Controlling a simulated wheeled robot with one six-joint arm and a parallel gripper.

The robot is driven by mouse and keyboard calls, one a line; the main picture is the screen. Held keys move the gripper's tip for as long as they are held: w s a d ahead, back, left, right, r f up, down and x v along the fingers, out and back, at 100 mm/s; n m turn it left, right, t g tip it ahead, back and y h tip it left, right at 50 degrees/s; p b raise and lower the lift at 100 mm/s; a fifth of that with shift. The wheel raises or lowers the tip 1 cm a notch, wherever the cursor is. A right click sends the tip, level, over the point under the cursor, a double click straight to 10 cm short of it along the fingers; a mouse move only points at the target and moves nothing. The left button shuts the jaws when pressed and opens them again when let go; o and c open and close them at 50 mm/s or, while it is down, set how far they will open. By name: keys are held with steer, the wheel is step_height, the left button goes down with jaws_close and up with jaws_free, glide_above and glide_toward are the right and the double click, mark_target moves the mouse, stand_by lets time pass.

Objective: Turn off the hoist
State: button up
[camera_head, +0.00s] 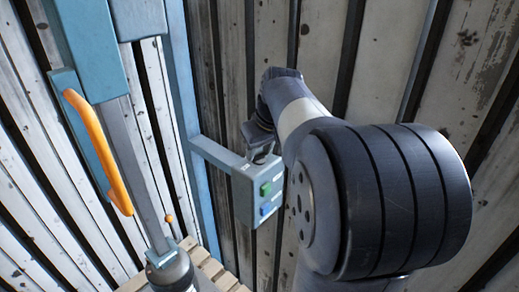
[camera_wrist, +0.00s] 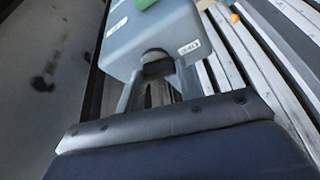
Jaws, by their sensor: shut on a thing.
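A grey-blue control box (camera_head: 246,200) hangs on a blue bracket in the middle of the head view. Its front has a green button (camera_head: 266,188) and a blue button (camera_head: 266,208). In the wrist view the box (camera_wrist: 150,28) fills the upper middle, with a small white label and part of the green button (camera_wrist: 145,3) at the top edge. My gripper (camera_head: 263,152) is at the top of the box. In the wrist view its fingers (camera_wrist: 158,84) are on both sides of a dark knob (camera_wrist: 157,67) on the box, shut on it. The knob is mostly hidden.
A blue post (camera_head: 184,110) stands left of the box and carries the bracket (camera_head: 213,153). Further left are a blue-grey column and an orange handle (camera_head: 98,145). Slatted plank walls (camera_head: 375,60) stand close behind. My arm covers the right side.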

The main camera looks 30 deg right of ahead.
steer(key=shift+d+n+y, duration=0.1)
steer(key=shift+n+y, duration=0.6)
steer(key=shift+n, duration=1.1)
steer(key=o, duration=1)
steer(key=v, duration=1.1)
steer(key=shift+w, duration=0.15)
